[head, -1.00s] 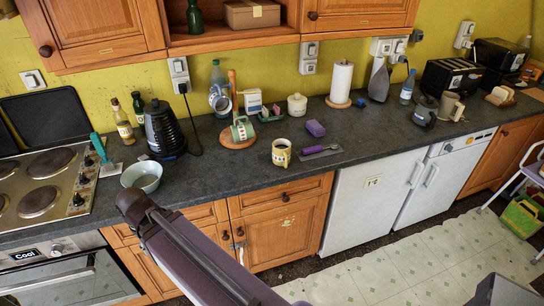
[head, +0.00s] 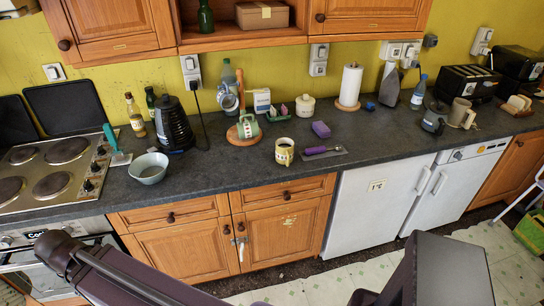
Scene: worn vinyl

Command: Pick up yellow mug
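The yellow mug (head: 284,153) stands upright on the dark worktop, near the front edge above the wooden cupboard doors. It is pale yellow with darker markings, and its inside looks dark. Nothing covers it in the head view. Links of my arm cross the bottom of the view, well below and in front of the worktop. My gripper cannot be made out in this view, so its fingers and anything in them are not seen.
A purple-handled trowel (head: 324,150) and purple sponge (head: 321,129) lie right of the mug. A green patterned mug (head: 248,127) is on a round wooden board (head: 236,140) behind left. A bowl (head: 149,168) stands farther left. The worktop between bowl and yellow mug is clear.

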